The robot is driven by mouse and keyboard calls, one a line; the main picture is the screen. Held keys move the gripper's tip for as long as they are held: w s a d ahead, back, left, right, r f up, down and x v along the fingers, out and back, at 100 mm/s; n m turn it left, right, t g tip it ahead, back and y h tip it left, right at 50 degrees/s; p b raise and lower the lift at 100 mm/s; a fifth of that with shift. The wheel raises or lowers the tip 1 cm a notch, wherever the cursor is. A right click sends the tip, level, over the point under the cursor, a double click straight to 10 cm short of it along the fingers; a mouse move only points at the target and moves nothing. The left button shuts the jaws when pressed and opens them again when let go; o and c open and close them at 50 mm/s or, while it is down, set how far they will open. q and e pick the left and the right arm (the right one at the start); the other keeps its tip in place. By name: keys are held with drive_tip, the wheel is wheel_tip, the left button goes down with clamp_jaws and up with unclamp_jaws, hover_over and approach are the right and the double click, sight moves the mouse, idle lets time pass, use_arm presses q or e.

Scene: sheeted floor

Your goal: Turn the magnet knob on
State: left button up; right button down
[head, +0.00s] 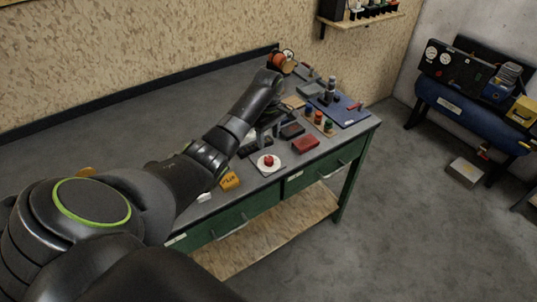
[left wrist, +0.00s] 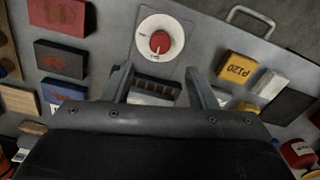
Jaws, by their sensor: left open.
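The magnet knob is a red knob (head: 268,161) on a round white dial plate, set on the grey bench top near its front edge. In the left wrist view the red knob (left wrist: 160,42) sits on the white dial (left wrist: 143,30), with small markings below it. My left gripper (left wrist: 160,76) is open, its two fingers pointing toward the dial with a gap between them. The knob lies beyond the fingertips, apart from them. In the head view my left gripper (head: 266,134) is partly hidden by my arm, behind the dial. My right gripper is not in view.
A yellow block (left wrist: 237,67) lies to the right of the dial in the left wrist view. Red (left wrist: 58,14) and dark (left wrist: 60,60) blocks lie to the left. A striped dark block (left wrist: 155,88) lies between the fingers. A blue mat (head: 342,110) lies at the bench's right end.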

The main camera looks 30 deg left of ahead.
sight(269, 158)
use_arm(q)
wheel_tip(269, 158, down, 9)
drive_tip(key=shift+f, duration=0.1)
idle(0.4)
drive_tip(key=c, duration=1)
